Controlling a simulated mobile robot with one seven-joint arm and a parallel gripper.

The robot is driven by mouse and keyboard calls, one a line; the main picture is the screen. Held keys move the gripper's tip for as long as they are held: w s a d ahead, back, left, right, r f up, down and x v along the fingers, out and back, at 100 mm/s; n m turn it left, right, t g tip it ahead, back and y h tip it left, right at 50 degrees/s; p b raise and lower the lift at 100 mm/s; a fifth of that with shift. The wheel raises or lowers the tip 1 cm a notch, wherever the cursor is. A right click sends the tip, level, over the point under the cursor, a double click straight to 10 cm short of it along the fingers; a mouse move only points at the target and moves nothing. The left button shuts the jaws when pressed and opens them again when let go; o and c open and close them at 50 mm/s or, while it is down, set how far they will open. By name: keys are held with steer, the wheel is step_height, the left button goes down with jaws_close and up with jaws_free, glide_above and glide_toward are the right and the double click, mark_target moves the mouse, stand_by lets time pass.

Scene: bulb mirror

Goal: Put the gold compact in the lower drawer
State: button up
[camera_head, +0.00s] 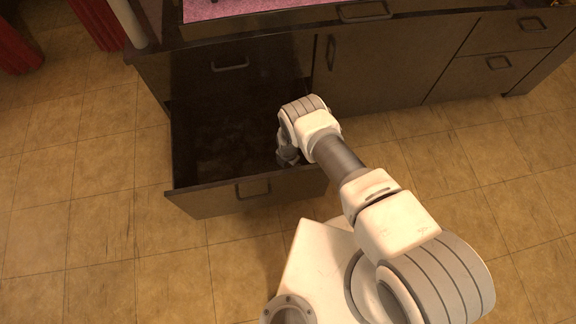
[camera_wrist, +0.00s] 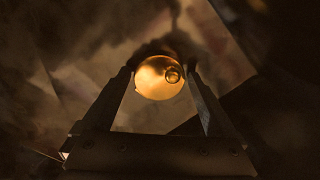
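The gold compact (camera_wrist: 159,77) is a round, shiny disc with a small ring-shaped mark, seen in the wrist view between my fingertips. Both fingers of my gripper (camera_wrist: 160,80) touch its sides, so the gripper looks shut on it. In the head view, my gripper (camera_head: 288,156) points down inside the right part of the open lower drawer, behind its front panel; the compact is hidden there by my arm and gripper. The lower drawer (camera_head: 246,192) is pulled far out, with a dark interior. Whether the compact touches the drawer floor is hard to tell.
The closed upper drawer (camera_head: 231,66) is above the open one. A cabinet door (camera_head: 375,70) and more closed drawers (camera_head: 497,66) stand to the right. A pink surface (camera_head: 240,7) lies on top. The tiled floor (camera_head: 90,220) left of the drawer is clear.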

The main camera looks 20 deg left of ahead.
steer(key=shift+o, duration=0.2)
steer(key=shift+r, duration=0.15)
step_height(320, 180, up, 12)
steer(key=p, duration=0.5)
steer(key=shift+s, duration=0.1)
stand_by(0.4)
